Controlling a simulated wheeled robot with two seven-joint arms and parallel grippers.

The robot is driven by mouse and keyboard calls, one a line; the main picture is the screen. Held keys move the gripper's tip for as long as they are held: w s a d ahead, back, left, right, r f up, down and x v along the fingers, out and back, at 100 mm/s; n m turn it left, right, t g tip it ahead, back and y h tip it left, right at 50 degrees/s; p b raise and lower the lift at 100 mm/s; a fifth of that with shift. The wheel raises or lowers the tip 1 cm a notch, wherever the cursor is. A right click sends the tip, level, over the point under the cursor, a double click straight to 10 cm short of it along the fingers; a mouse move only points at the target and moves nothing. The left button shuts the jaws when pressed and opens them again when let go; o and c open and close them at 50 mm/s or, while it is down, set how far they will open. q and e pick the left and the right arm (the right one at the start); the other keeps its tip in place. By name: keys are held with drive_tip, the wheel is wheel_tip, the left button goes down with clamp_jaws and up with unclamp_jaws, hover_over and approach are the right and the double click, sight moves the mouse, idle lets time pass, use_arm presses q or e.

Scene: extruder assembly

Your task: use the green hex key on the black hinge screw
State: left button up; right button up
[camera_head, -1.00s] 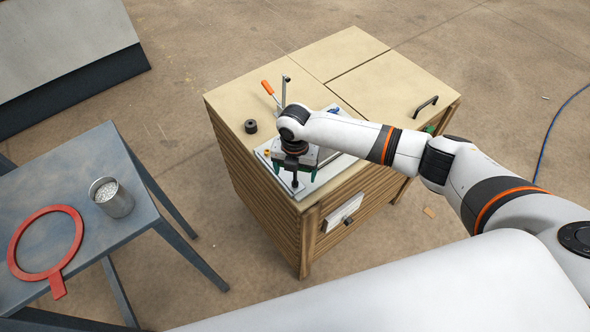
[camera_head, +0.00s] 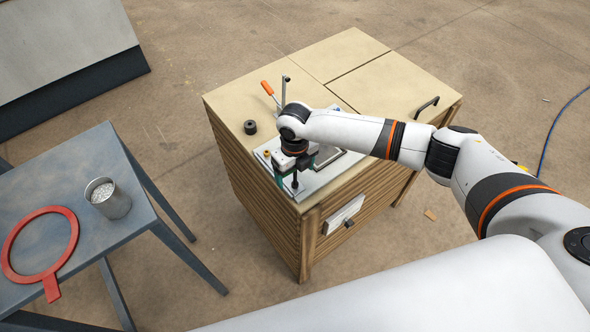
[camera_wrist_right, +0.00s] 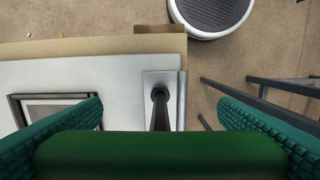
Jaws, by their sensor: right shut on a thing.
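My right gripper (camera_head: 294,172) is over the front corner of the light plate (camera_head: 322,180) on the wooden cabinet. In the right wrist view its two teal fingers stand either side of the green handle (camera_wrist_right: 160,157) of the hex key, and it is shut on that handle. A dark shaft (camera_wrist_right: 160,115) runs from under the handle down to a small pale block (camera_wrist_right: 173,82) at the plate's edge. The black hinge screw is not distinguishable at the shaft's tip, so I cannot tell whether the key is seated. My left gripper is out of view.
An orange-handled lever (camera_head: 267,88) and an upright metal post (camera_head: 284,88) stand behind my gripper. A black round part (camera_head: 250,127) lies on the cabinet top (camera_head: 300,62). A blue-grey table (camera_head: 110,160) at left bears a metal cup (camera_head: 110,204) and a red ring (camera_head: 12,247).

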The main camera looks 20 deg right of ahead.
drive_tip(key=shift+w+r+p, duration=0.1)
drive_tip(key=shift+r+p, duration=0.15)
drive_tip(key=shift+p, duration=0.05)
drive_tip(key=shift+r, duration=0.2)
drive_tip(key=shift+r+p, duration=0.45)
drive_tip(key=shift+p, duration=0.05)
drive_tip(key=shift+r, duration=0.15)
